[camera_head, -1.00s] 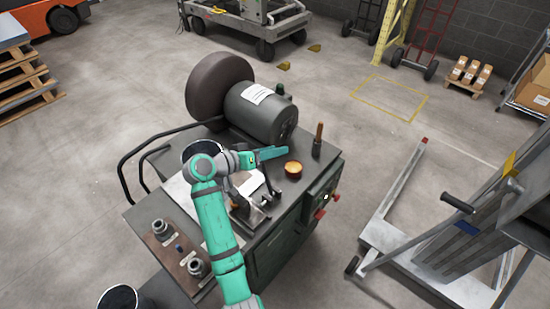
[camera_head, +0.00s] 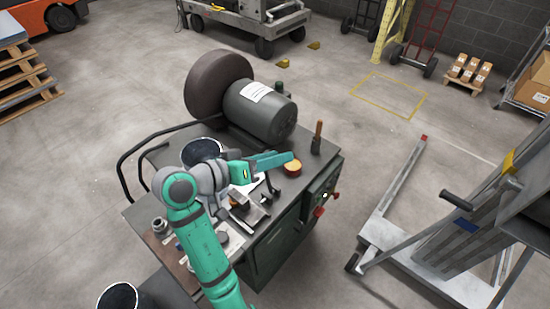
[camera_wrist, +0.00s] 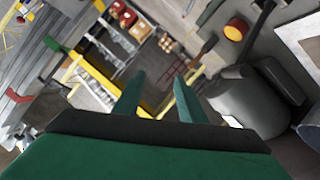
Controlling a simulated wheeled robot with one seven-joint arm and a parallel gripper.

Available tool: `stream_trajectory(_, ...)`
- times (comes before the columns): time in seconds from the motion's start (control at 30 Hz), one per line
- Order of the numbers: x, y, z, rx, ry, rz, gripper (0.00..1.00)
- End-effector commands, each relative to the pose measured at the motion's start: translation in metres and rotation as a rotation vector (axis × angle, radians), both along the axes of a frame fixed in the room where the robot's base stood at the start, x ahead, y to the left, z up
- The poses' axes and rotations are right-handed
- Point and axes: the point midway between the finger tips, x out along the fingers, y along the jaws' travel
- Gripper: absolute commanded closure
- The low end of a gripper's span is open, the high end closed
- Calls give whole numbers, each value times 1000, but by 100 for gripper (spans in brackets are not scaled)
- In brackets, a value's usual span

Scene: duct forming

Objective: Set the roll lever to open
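No lever is labelled as the roll lever. An upright lever with a brown handle (camera_head: 317,135) stands at the right back of the dark machine top (camera_head: 160,160), and a brown handle (camera_wrist: 208,45) shows in the wrist view. My gripper (camera_head: 288,159) reaches over the machine, left of that handle and apart from it. In the wrist view the two green fingers (camera_wrist: 160,80) are spread with nothing between them. A round amber-topped part (camera_head: 292,168) lies just below the fingertips in the head view; an amber disc with a red rim (camera_wrist: 236,30) shows in the wrist view.
A grey cylinder (camera_head: 260,112) with a brown disc (camera_head: 212,82) stands at the machine's back. Red knobs (camera_head: 318,211) sit on its front panel. A dark canister (camera_head: 200,152) is near my wrist. A grey lift frame (camera_head: 440,240) stands at right, with open floor between.

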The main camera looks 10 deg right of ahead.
Motion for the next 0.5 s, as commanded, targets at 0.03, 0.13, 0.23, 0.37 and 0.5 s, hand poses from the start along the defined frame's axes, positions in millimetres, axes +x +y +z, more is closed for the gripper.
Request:
stream_trajectory(0.03,-2,1,1,1,0,1,63)
stream_trajectory(0.13,-5,1,2,1,0,1,63)
stream_trajectory(0.23,-6,2,2,1,0,1,63)
stream_trajectory(0.37,-5,2,2,0,1,1,63)
stream_trajectory(0.5,-6,2,0,6,-24,-1,96)
